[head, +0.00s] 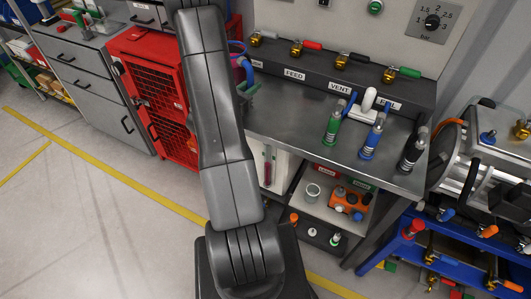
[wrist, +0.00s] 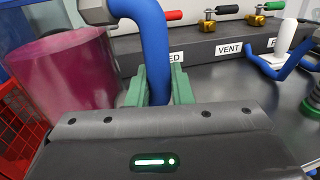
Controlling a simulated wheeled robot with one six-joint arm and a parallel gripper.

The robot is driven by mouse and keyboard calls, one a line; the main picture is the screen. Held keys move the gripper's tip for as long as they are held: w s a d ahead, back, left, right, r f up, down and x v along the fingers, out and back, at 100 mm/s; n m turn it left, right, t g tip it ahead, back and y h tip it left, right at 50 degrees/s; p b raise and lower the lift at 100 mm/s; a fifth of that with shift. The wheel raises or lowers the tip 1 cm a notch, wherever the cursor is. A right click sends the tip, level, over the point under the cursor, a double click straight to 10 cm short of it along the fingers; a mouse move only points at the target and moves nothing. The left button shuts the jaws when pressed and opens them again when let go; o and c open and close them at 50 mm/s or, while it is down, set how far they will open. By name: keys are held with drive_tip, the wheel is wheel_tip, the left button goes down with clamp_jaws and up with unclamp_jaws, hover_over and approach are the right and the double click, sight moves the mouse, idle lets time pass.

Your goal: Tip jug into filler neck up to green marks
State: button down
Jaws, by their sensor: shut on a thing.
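In the wrist view, my gripper (wrist: 156,82) has its green fingers closed around a thick blue handle. The handle curves up in front of a magenta, see-through jug (wrist: 62,75), which stands to the left in that view and is cut off by my wrist. In the head view, my arm hides most of the jug; some blue (head: 240,62) shows beside the arm, and my green gripper (head: 250,92) shows just below. A white panel with a narrow red-filled window (head: 268,165) sits below the bench. I cannot make out the filler neck or green marks.
The steel bench (head: 300,140) carries a dark valve rail (head: 320,80) labelled FEED and VENT. Green (head: 333,125), blue (head: 372,138) and black (head: 413,150) fittings stand at its right, near a white upright handle (head: 368,100). A red cage cabinet (head: 150,85) stands left.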

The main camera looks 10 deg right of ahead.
idle(0.3)
drive_tip(key=shift+s+f+b, duration=0.15)
drive_tip(key=shift+f+b, duration=1.3)
drive_tip(key=shift+b, duration=0.15)
drive_tip(key=shift+s+d+f, duration=0.1)
drive_tip(key=shift+s+f+n+b, duration=0.2)
drive_tip(key=shift+s+n+b, duration=0.1)
drive_tip(key=shift+b, duration=0.2)
drive_tip(key=shift+r+p, duration=0.2)
drive_tip(key=shift+p, duration=0.1)
drive_tip(key=shift+w+n, duration=0.15)
drive_tip(key=shift+n, duration=0.25)
drive_tip(key=shift+d+r+n+p, duration=0.15)
drive_tip(key=shift+r+n+p, duration=0.15)
drive_tip(key=shift+p, duration=0.4)
drive_tip(key=shift+s+d+f, duration=0.1)
drive_tip(key=shift+s, duration=0.1)
